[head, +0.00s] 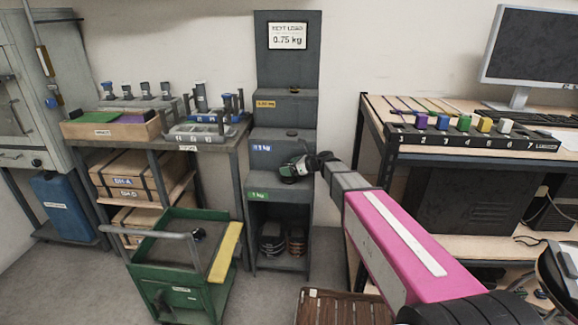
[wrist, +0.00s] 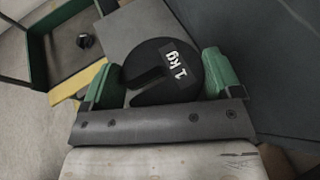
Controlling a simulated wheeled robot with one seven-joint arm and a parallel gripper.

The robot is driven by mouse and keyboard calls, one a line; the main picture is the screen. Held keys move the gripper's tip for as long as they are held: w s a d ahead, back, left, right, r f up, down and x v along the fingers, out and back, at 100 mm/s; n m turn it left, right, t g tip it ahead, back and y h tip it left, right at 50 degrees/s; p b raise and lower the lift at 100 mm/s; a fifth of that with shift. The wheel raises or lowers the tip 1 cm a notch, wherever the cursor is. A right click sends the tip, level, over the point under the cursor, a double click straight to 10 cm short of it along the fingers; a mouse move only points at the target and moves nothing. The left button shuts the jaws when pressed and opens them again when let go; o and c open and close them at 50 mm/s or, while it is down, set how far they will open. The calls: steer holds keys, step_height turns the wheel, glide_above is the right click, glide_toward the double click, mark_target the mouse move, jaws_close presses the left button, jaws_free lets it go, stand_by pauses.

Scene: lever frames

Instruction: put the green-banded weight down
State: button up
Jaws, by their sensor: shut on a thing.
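A black slotted disc weight marked "1 kg" (wrist: 165,55) sits between the two green fingers of my gripper (wrist: 162,78) in the wrist view. No green band on the weight can be made out. In the head view my gripper (head: 297,168) is in front of the dark stepped stand (head: 287,137), above its green-labelled 1 kg step (head: 262,196). Whether the weight touches the stand cannot be told. A blue-labelled step (head: 264,147) and a yellow-labelled step (head: 265,104) rise above. A sign on the stand (head: 287,36) reads "NEXT LOAD 0.75 kg".
A green cart (head: 170,290) with a yellow edge stands in front at left, carrying a small black object (head: 198,234). A desk (head: 375,121) with a numbered rack (head: 480,140) is right.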

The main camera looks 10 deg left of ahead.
mark_target(290, 179)
steer(key=shift+f, duration=1.55)
steer(key=shift+f, duration=0.1)
steer(key=o, duration=1.4)
steer(key=v, duration=1.2)
